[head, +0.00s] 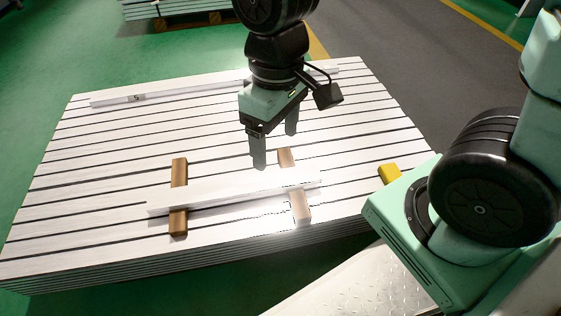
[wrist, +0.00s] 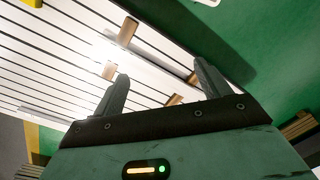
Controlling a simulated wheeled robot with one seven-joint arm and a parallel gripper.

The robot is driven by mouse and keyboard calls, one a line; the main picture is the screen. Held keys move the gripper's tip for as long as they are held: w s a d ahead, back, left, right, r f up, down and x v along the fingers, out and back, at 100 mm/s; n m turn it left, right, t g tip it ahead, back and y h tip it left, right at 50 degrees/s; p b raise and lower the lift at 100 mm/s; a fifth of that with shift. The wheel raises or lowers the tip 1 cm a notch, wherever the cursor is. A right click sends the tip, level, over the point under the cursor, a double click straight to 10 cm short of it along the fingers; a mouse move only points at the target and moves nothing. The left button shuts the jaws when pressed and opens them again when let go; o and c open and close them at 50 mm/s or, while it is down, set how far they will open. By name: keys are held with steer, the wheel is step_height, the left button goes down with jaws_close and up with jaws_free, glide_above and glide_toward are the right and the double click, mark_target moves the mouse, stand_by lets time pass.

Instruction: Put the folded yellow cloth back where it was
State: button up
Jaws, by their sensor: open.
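The folded yellow cloth (head: 390,174) lies at the right edge of the slotted table, next to my body, which may hide part of it. A yellow patch (wrist: 32,3) at the top left edge of the wrist view is probably the same cloth, cut off by the frame.
A pale metal profile (head: 235,193) lies across two wooden blocks, left (head: 179,172) and right (head: 300,208). Another long profile (head: 190,91) with a small label lies along the table's (head: 90,215) far side. The table's back middle is mostly clear.

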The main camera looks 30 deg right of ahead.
steer(key=s+a+r+n, duration=0.2)
steer(key=s+a, duration=0.1)
steer(key=s, duration=0.4)
steer(key=shift+t, duration=0.3)
steer(key=shift+a, duration=0.1)
step_height(320, 180, up, 36)
steer(key=p, duration=3.5)
steer(key=shift+p, duration=0.4)
steer(key=shift+w+f, duration=0.1)
